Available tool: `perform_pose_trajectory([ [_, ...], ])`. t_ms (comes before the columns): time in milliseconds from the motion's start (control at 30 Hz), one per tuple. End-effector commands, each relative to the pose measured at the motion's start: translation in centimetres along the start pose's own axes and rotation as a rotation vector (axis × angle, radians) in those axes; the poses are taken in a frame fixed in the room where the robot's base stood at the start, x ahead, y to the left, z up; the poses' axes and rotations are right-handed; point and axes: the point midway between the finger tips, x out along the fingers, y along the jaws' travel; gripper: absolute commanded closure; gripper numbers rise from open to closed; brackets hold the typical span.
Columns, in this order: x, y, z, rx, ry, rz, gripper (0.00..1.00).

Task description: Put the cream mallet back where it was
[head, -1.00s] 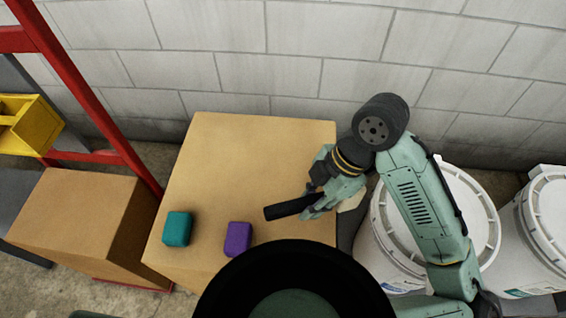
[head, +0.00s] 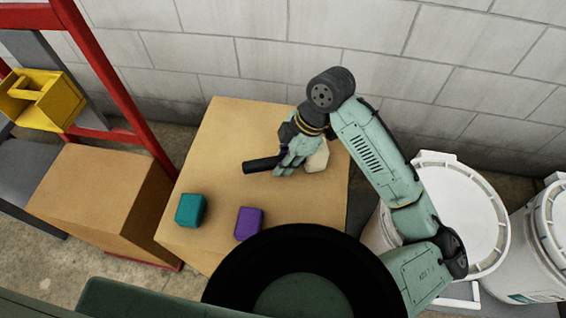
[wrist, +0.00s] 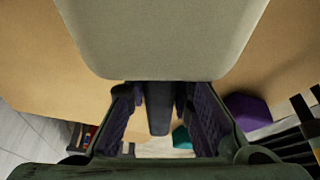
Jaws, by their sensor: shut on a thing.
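The cream mallet has a pale blocky head (head: 318,158) and a black handle (head: 262,165). My gripper (head: 287,163) is shut on its handle, close to the head. The handle points left and the head sits to the right of the fingers. The mallet is over the tan box top (head: 235,125); whether it touches the surface I cannot tell. In the wrist view the head (wrist: 160,40) fills the upper middle, and the handle (wrist: 158,112) runs between my gripper's fingers (wrist: 160,122).
A teal block (head: 190,210) and a purple block (head: 248,223) stand on the box top's near part. A lower cardboard box (head: 85,195), a red frame (head: 115,85) and a yellow bin (head: 48,100) are left. White buckets (head: 465,205) stand right. The box top's far left is clear.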

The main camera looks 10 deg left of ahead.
Motion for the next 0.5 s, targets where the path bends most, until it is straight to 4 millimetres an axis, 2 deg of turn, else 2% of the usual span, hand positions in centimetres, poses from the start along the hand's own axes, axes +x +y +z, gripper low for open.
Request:
perform_pose_trajectory([
  [267, 0.15, 0.01, 0.09, 0.0, 0.0, 0.0, 1.0],
  [300, 0.11, 0.0, 0.07, 0.0, 0.0, 0.0, 0.78],
  [500, 0.05, 0.0, 0.04, 0.0, 0.0, 0.0, 0.65],
])
